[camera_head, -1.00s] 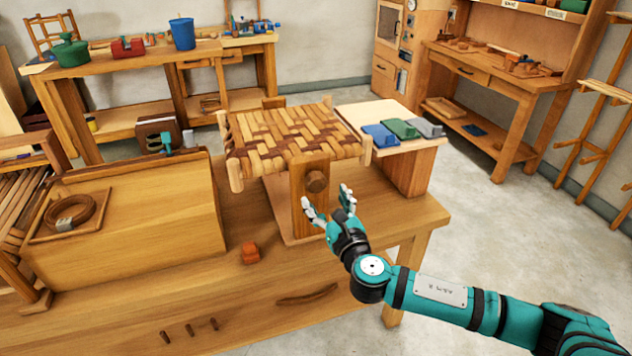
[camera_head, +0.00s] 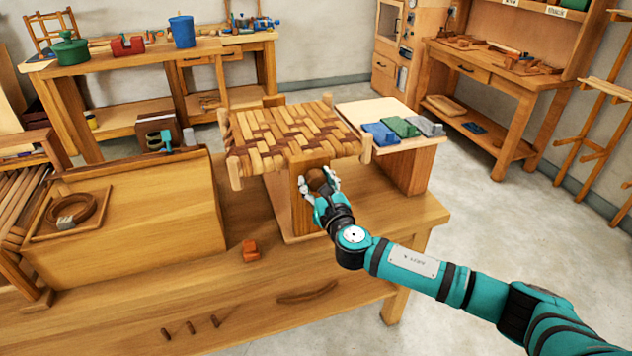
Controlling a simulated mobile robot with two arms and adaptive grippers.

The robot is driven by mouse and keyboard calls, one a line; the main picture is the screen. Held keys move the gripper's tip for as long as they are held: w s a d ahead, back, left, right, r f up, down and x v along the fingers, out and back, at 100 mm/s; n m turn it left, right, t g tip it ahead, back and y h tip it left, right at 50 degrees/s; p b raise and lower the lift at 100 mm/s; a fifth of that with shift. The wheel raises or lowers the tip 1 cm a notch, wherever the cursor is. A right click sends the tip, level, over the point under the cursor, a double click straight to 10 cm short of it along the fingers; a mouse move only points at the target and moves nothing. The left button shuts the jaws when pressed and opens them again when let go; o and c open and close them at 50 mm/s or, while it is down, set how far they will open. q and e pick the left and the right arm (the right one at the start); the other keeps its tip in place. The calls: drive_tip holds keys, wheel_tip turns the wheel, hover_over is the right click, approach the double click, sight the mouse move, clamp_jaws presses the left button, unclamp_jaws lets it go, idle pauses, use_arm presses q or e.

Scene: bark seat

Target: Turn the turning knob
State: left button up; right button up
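The round brown wooden turning knob (camera_head: 317,179) sits on the front of the wooden post under the woven bark seat (camera_head: 290,136). My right gripper (camera_head: 319,188) is at the knob, with one finger on its left and one on its right. The fingers are spread about as wide as the knob; I cannot tell whether they touch it. The lower part of the knob is partly hidden by the hand. My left gripper is not in view.
The seat frame stands on a wooden workbench (camera_head: 340,225). A side board (camera_head: 365,113) right of it holds blue, green and grey blocks. A wooden box (camera_head: 130,215) stands left, and a small orange block (camera_head: 250,250) lies in front.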

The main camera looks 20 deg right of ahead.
drive_tip(key=c, duration=0.5)
drive_tip(key=shift+c, duration=0.2)
